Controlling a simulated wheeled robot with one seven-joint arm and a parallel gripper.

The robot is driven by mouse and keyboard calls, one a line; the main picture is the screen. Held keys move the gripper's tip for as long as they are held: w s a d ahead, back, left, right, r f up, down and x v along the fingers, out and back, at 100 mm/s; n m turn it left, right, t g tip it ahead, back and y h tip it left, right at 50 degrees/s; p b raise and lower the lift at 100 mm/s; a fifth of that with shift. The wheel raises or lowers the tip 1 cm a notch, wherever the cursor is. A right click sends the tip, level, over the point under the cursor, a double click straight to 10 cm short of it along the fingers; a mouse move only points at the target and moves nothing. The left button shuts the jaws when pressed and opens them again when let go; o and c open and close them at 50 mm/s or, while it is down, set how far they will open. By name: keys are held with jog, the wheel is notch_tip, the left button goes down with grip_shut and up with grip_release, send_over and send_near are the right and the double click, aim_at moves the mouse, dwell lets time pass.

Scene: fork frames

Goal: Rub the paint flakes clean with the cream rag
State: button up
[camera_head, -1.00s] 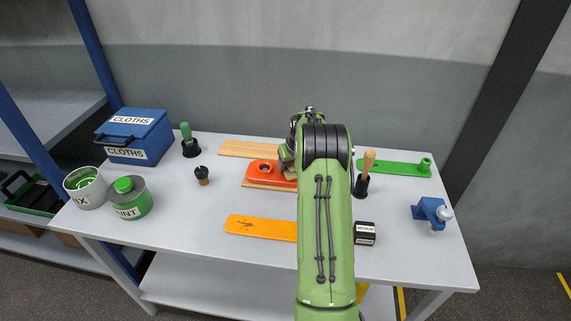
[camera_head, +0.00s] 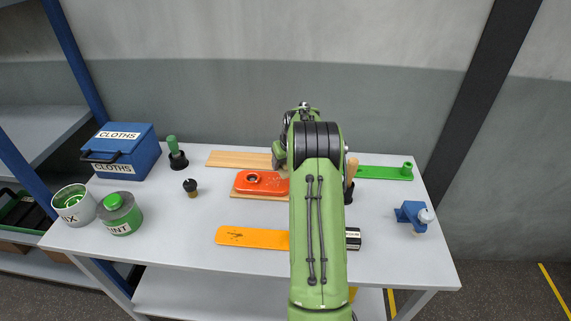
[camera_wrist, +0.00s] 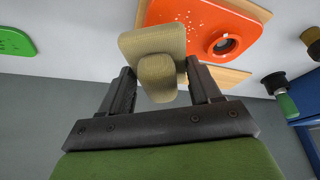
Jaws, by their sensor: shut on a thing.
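My gripper (camera_wrist: 160,82) is shut on the cream rag (camera_wrist: 150,46), a beige pad with a rounded grip between the fingers. In the wrist view the rag overlaps the edge of a red plate (camera_wrist: 243,22) with a round hole. Small white flakes (camera_wrist: 190,20) are scattered on the plate beside the rag. I cannot tell whether the rag touches the plate.
A wooden-handled tool (camera_head: 350,171) and a dark block (camera_head: 353,240) stand right of my arm. A green plate (camera_head: 380,173) is at the back right. Cans (camera_head: 120,220) and a blue cloths box (camera_head: 145,150) are left.

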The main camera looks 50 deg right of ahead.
jog(key=shift+r, duration=0.35)
notch_tip(320, 180, up, 3)
jog(key=shift+r+p, duration=0.1)
jog(key=shift+p, duration=1.05)
jog(key=shift+f, duration=0.2)
